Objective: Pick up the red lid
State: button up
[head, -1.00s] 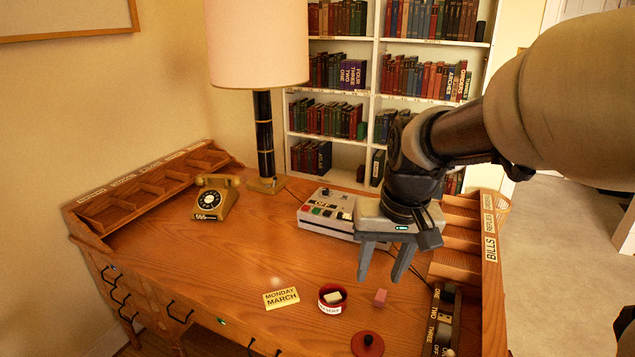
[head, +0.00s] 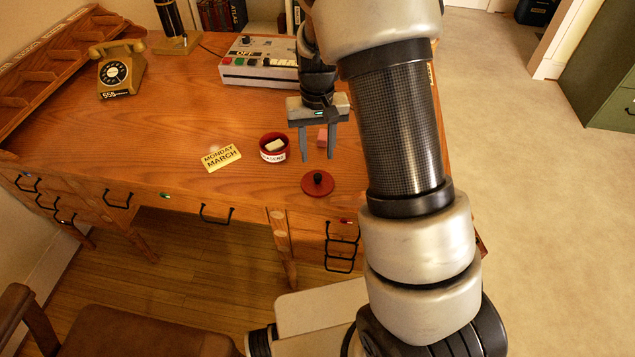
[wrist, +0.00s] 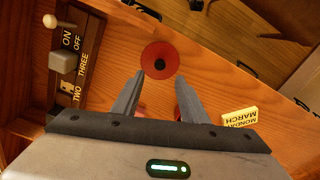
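The red lid (head: 317,183) is a flat round disc with a dark knob in its middle. It lies on the desk near the front edge. In the wrist view the lid (wrist: 160,60) shows just beyond my fingertips, between their lines. My gripper (head: 318,157) points down above the desk, a little behind the lid. Its fingers are apart with nothing between them, and they do not touch the lid. The gripper also shows in the wrist view (wrist: 158,80).
A red round container (head: 273,150) with a pale block inside stands left of the gripper. A pink block (head: 322,137) is behind the fingers. A yellow calendar card (head: 221,157), a telephone (head: 119,70) and a button console (head: 262,68) are on the desk. A switch panel (wrist: 75,55) shows in the wrist view.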

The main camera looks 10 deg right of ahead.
aim_at(317, 175)
notch_tip(317, 175, down, 9)
jog(key=shift+r+b, duration=0.1)
jog(key=shift+b, duration=0.4)
grip_shut()
